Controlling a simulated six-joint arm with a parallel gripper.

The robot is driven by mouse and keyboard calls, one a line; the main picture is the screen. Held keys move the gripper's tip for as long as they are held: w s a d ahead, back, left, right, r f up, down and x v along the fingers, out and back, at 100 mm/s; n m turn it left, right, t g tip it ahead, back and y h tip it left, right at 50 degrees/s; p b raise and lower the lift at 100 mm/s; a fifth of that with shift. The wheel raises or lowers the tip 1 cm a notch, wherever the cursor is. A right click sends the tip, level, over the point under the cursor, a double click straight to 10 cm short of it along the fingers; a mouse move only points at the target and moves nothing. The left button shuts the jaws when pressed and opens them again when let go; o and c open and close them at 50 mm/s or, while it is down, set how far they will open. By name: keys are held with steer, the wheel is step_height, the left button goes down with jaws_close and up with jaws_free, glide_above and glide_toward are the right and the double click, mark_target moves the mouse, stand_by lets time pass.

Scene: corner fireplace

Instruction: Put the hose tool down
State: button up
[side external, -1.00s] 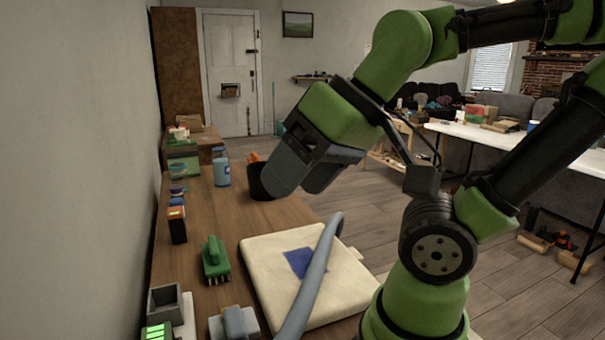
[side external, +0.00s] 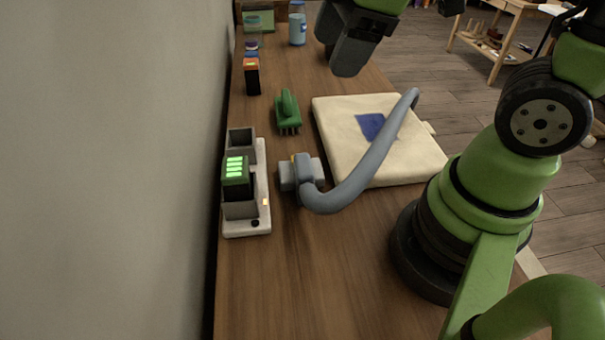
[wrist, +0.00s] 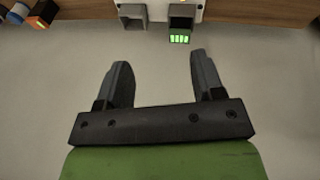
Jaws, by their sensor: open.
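The grey hose tool (side external: 358,181) lies with its blocky head (side external: 301,172) on the wooden table. Its curved hose runs over a cream pad (side external: 335,119) with a blue patch, its tip near the pad's far right edge. My gripper (side external: 345,55) is at the top of the side external view, beyond the pad and apart from the hose tool. In the wrist view my gripper (wrist: 162,65) is open, with nothing between its fingers. The hose tool does not show in the wrist view.
A charger (side external: 247,219) with a green-lit battery (side external: 237,168) stands left of the hose tool. A green brush (side external: 288,113), an orange-topped black block (side external: 252,76) and a blue container (side external: 298,28) stand farther back. The near table (side external: 300,280) is clear.

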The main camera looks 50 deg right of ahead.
step_height(320, 180, down, 5)
steer(key=w+n+g, duration=0.2)
steer(key=w+n, duration=0.1)
steer(key=n, duration=0.4)
steer(key=n+g+h, duration=0.1)
steer(key=n, duration=0.8)
glide_toward(302, 157)
steer(key=shift+s+d+f, duration=0.1)
steer(key=shift+d+f, duration=0.05)
steer(key=shift+f, duration=0.15)
steer(key=shift+f+n+g, duration=0.3)
steer(key=shift+f, duration=0.05)
step_height(302, 157, down, 4)
steer(key=shift+r, duration=0.2)
steer(key=shift+w+f, duration=0.2)
steer(key=shift+f, duration=1.3)
steer(key=shift+w+f, duration=0.15)
steer(key=shift+f, duration=1.4)
jaws_close()
